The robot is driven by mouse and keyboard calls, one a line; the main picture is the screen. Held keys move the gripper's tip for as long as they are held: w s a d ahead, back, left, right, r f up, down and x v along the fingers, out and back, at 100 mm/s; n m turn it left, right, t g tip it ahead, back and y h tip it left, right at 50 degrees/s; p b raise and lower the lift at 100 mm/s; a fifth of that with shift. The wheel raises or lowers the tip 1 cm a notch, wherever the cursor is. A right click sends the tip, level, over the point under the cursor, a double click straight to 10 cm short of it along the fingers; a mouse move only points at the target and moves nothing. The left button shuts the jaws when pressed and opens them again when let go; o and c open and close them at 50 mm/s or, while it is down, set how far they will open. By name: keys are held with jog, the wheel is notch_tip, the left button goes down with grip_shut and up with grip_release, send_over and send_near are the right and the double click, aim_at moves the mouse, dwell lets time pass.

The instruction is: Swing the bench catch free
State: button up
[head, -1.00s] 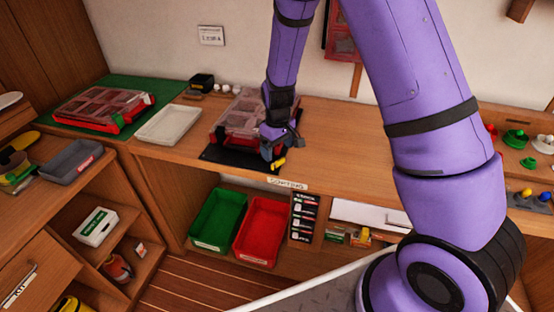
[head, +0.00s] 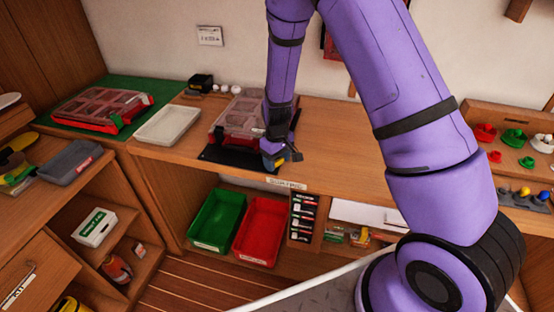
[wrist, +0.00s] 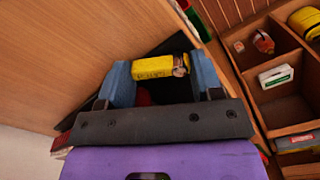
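The yellow bench catch (wrist: 153,67) shows in the wrist view between the two blue fingers of my gripper (wrist: 163,78). It has lettering along its side and a metallic round end on the right. The fingers stand wide apart, one at each end of the catch; I cannot tell whether they touch it. In the head view my gripper (head: 280,158) is low over the front of the bench, beside the clear-lidded red case (head: 236,118). Only a little yellow shows there, the rest hidden by the gripper.
A black mat (head: 225,157) lies under the case. A white tray (head: 168,124) and another red case (head: 95,107) on a green mat are to the left. Green (head: 214,219) and red (head: 262,231) bins sit below the bench.

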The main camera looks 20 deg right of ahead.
jog(key=shift+m, duration=0.3)
jog(key=m, duration=0.2)
jog(key=s+m, duration=0.1)
jog(key=m, duration=0.8)
jog(key=shift+s+a, duration=0.1)
jog(key=shift+s, duration=0.25)
jog(key=shift+m, duration=0.3)
jog(key=o, duration=0.9)
jog(key=shift+o, duration=0.2)
notch_tip(320, 180, up, 11)
dwell(0.4)
